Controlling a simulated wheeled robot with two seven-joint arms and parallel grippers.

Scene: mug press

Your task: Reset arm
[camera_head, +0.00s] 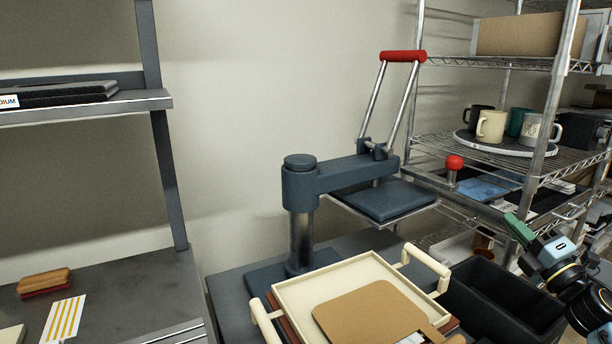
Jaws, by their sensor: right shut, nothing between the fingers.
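My right gripper (518,228) shows at the right side of the head view, on my light blue and black arm. Its green fingers are together, with nothing between them. It hangs over the area to the right of the press, above a dark bin (500,300), apart from the press. My left gripper is out of the picture. The heat press (302,185) stands in the middle, with its red-topped lever (402,57) raised and its dark upper plate (383,200) held out to the right.
A cream tray (300,293) with a brown board (375,312) lies in front of the press. Wire shelves at right hold several mugs (491,126) on a round tray. A red knob (454,162) sticks up near the shelf. A brush (44,283) lies on the left counter.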

